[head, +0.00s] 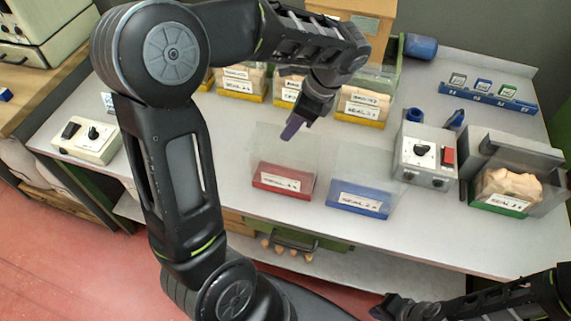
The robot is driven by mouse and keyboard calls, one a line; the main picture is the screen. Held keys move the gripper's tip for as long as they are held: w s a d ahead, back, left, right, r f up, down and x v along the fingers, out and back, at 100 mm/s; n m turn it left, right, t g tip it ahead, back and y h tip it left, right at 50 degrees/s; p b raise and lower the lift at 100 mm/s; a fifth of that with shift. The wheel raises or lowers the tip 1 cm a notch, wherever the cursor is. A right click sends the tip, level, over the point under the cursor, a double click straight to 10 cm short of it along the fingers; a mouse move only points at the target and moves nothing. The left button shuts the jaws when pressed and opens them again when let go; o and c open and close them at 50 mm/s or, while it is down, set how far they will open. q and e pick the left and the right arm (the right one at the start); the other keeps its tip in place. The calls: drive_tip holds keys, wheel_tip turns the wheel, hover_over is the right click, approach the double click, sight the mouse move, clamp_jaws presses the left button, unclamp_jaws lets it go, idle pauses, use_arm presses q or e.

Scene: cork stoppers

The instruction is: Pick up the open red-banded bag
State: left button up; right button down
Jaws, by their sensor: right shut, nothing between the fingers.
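The red-banded bag (283,181) stands on the grey table near its front edge. It is clear above a red base band with a white label, and it looks empty. My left gripper (292,128) points down just above and behind the bag's top. My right gripper (382,308) is low at the bottom, in front of the table and away from the bag, shut and empty.
A blue-banded clear bag (358,202) stands close to the right. Yellow-banded filled bags (363,107) line the back. A grey control box (425,155) and a green-banded bag (507,190) are further right.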

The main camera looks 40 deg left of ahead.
use_arm(q)
drive_tip(key=p+x, duration=0.1)
drive_tip(key=x, duration=0.4)
drive_tip(key=shift+s+d+f, duration=0.1)
drive_tip(key=shift+f, duration=0.05)
drive_tip(key=shift+f, duration=0.25)
idle(1.0)
drive_tip(key=shift+c, duration=0.2)
clamp_jaws()
idle(1.2)
